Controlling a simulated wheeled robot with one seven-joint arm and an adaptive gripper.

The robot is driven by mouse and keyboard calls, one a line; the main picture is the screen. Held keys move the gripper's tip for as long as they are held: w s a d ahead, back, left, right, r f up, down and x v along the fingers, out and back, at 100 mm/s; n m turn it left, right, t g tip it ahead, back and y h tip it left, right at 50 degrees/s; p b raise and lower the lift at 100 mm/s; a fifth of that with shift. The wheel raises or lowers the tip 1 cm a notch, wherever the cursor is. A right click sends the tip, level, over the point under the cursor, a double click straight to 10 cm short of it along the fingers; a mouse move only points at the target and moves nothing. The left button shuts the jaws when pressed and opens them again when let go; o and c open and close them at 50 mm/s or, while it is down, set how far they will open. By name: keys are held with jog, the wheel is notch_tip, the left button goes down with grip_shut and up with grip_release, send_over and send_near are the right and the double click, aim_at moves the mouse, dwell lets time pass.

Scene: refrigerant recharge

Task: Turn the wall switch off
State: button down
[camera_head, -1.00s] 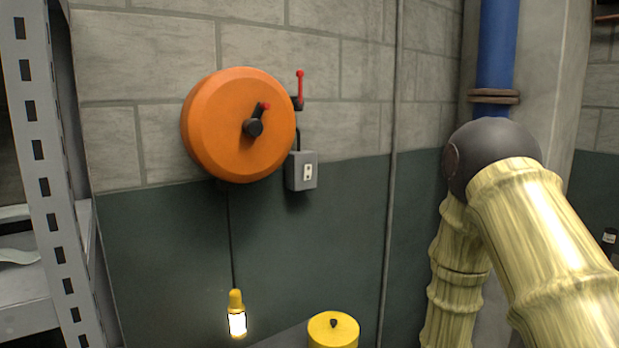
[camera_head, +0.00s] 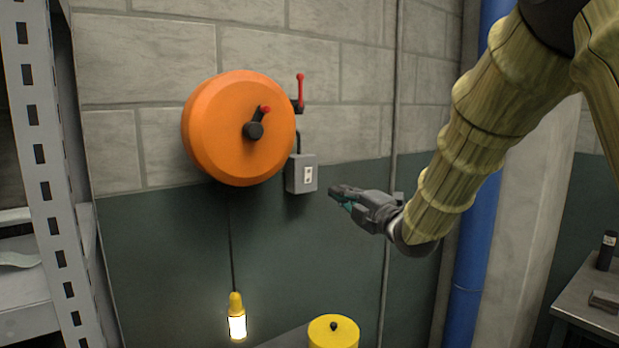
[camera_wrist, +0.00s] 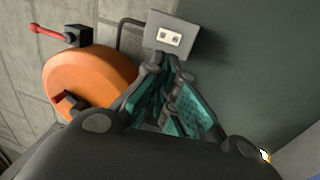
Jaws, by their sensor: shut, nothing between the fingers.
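The wall switch is a small grey box (camera_head: 301,173) with a white rocker plate (camera_head: 308,174) on its face. It is mounted on the wall just right of the orange reel. My gripper (camera_head: 336,192) is to the right of the box and slightly lower, apart from it in the head view. In the wrist view the box (camera_wrist: 170,36) is beyond the fingertips (camera_wrist: 172,68), with its white plate facing me. The gripper is shut and empty. I cannot tell which way the rocker is set.
The orange reel (camera_head: 236,130) with a dark crank hangs left of the switch. A red lever (camera_head: 300,88) is above it. A lit yellow lamp (camera_head: 237,318) hangs below, near a yellow cylinder (camera_head: 333,332). A grey shelf (camera_head: 40,180) stands left, a blue pipe (camera_head: 474,255) right.

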aim_at(302, 171)
jog(key=p+x, duration=0.5)
jog(key=x, duration=0.9)
jog(key=shift+f, duration=0.1)
jog(key=shift+w+d, duration=0.1)
jog(key=shift+d, duration=0.05)
